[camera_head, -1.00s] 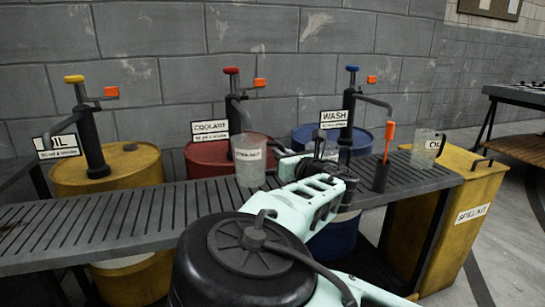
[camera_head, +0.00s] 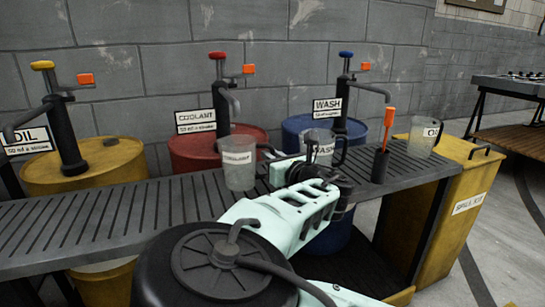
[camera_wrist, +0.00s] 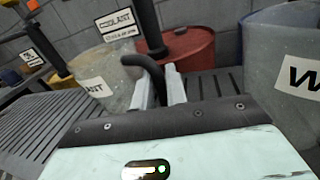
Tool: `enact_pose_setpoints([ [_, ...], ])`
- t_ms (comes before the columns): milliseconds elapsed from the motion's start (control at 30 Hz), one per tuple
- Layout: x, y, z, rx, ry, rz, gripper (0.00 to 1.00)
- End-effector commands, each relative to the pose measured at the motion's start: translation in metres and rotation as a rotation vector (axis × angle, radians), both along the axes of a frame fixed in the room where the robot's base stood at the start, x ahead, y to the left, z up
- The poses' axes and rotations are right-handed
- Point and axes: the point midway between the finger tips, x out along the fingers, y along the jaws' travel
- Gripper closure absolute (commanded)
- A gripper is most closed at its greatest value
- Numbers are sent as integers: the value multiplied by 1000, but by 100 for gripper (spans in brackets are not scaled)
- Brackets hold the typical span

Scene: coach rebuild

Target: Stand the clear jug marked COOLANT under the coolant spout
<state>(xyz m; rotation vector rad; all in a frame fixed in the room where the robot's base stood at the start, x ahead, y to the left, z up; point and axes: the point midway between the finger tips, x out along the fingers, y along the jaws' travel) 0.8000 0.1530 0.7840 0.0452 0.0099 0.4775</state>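The clear jug marked COOLANT (camera_head: 239,172) is upright at the slatted bench's back edge. In the head view it lies below the coolant spout (camera_head: 234,104) of the red-knobbed pump; I cannot tell whether it is directly under the spout in depth, or resting on the slats. The jug also shows in the wrist view (camera_wrist: 112,88), its label partly hidden. My gripper (camera_wrist: 162,90) is at the jug's right, its fingers on either side of the black handle (camera_wrist: 152,70) and seemingly closed on it. The COOLANT sign (camera_head: 195,121) hangs behind.
The WASH jug (camera_head: 320,149) stands close right of my gripper. The OIL jug (camera_head: 422,140) and a holder with an orange-handled tool (camera_head: 388,122) are farther right. The bench's left part (camera_head: 90,220) is clear. Yellow, red and blue drums stand behind.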

Motion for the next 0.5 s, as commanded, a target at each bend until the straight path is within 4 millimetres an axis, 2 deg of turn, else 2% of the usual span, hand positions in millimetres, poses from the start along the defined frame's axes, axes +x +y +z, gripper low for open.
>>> enact_pose_setpoints([
  [33,0,0,0,0,0,0,72],
  [67,0,0,0,0,0,0,66],
  [400,0,0,5,1,0,0,66],
  [500,-9,-5,4,0,1,-2,66],
])
